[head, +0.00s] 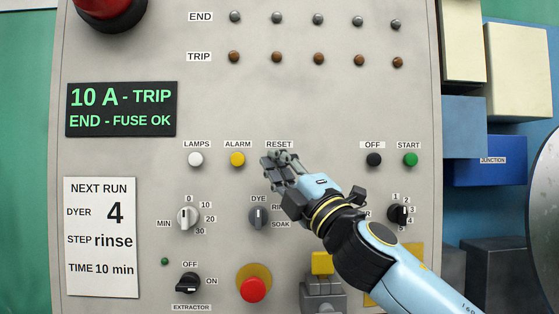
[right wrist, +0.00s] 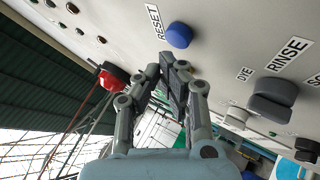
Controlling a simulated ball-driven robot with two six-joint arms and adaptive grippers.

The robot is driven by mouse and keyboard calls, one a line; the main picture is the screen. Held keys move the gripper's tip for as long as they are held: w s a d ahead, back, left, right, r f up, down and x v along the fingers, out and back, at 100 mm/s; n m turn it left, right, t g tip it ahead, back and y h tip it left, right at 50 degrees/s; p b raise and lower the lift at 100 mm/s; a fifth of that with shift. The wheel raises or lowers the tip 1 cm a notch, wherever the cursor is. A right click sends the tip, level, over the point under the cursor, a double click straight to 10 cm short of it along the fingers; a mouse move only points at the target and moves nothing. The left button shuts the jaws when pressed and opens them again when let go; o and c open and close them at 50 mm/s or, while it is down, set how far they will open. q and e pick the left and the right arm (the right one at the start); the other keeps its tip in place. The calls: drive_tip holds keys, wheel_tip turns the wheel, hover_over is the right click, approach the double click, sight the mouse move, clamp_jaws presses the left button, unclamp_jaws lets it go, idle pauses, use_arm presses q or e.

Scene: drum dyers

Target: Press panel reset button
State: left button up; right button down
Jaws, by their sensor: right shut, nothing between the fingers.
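The grey panel (head: 330,105) fills most of the head view. Its RESET label (head: 279,145) shows just above my right gripper (head: 275,159), whose fingertips hide the button under that label. In the right wrist view the round blue reset button (right wrist: 179,35) shows beside its RESET label. My right gripper (right wrist: 172,62) is shut and empty, its fingertips close to the blue button. A small gap seems to show between them, but I cannot tell the depth. My left gripper is in neither view.
A white lamps button (head: 196,159) and a yellow alarm button (head: 237,159) are left of my fingertips. A black off button (head: 374,159) and a green start button (head: 411,159) are to the right. A dye knob (head: 258,217) and a red mushroom button (head: 253,289) are below.

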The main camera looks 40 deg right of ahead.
idle(0.4)
drive_tip(key=shift+w+d, duration=0.25)
drive_tip(key=shift+w, duration=0.1)
drive_tip(key=shift+w+d+b, duration=0.2)
drive_tip(key=shift+w+b, duration=0.15)
drive_tip(key=shift+w, duration=0.05)
idle(0.9)
drive_tip(key=shift+s, duration=0.1)
drive_tip(key=shift+s+a, duration=0.45)
drive_tip(key=shift+s, duration=0.25)
drive_tip(key=shift+s+a+p, duration=0.25)
drive_tip(key=shift+s+a, duration=0.2)
drive_tip(key=shift+s, duration=0.25)
drive_tip(key=shift+s+a+p, duration=0.2)
drive_tip(key=shift+s+a, duration=0.2)
drive_tip(key=shift+s, duration=0.3)
drive_tip(key=shift+s+a+p, duration=0.25)
drive_tip(key=shift+s+a, duration=0.2)
drive_tip(key=shift+s, duration=0.25)
